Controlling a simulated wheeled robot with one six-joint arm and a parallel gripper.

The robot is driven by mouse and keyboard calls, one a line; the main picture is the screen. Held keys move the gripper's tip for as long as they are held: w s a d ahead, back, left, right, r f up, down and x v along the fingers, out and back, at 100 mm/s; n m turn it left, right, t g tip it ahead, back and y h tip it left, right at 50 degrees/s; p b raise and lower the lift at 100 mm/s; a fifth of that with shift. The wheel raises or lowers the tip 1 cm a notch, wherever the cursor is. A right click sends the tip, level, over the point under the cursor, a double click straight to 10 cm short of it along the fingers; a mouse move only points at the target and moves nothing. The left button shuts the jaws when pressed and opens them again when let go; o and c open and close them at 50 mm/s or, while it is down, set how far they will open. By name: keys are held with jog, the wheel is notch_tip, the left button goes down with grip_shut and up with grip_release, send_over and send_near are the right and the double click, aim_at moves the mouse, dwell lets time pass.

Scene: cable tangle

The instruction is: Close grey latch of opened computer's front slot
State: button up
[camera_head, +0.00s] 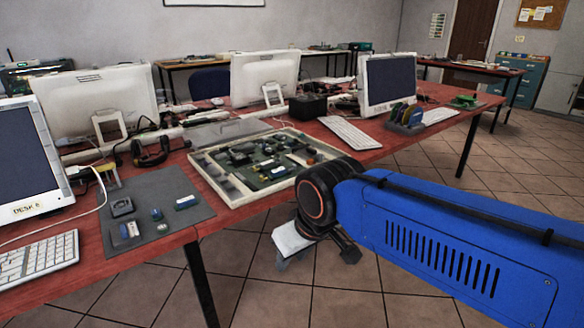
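The opened computer (238,197) lies on the red table as a shallow cream case with a green circuit board and several small parts inside. Its near edge faces me. The grey latch and the front slot are too small to make out. My gripper (284,262) hangs in front of the table edge, below and to the right of the case's near corner, apart from it. It is partly hidden by my wrist, and its fingers are too small to read.
A grey mat (163,214) with small parts lies left of the case. A clear panel (225,131) lies behind it. White keyboards (352,133) and monitors (388,82) stand around. The floor in front is clear.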

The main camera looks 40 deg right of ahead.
jog(key=shift+w+r, duration=0.15)
jog(key=c, duration=0.5)
jog(key=w+d+r+m, duration=0.2)
jog(key=w+r, duration=0.1)
jog(key=w, duration=0.1)
jog(key=w+d+r+m+g+h, duration=0.1)
jog(key=w+d+r+m, duration=0.2)
jog(key=w, duration=0.2)
jog(key=w+d+r+m+g+h, duration=0.1)
jog(key=w+d+r+m, duration=0.1)
jog(key=w+r+m, duration=0.1)
jog(key=shift+w+d+r, duration=0.2)
jog(key=shift+w+r, duration=0.05)
jog(key=shift+w, duration=0.35)
jog(key=shift+w+d+r, duration=0.2)
jog(key=shift+w+r, duration=0.05)
jog(key=shift+w, duration=0.35)
grip_shut()
notch_tip(320, 180, up, 4)
jog(key=f+m+g+h, duration=0.1)
jog(key=m+g+h, duration=0.15)
jog(key=m, duration=0.75)
send_over(300, 167)
jog(key=a, duration=0.5)
jog(key=shift+y, duration=0.35)
jog(key=x, duration=0.9)
jog(key=shift+s+d, duration=0.25)
jog(key=shift+s, duration=0.05)
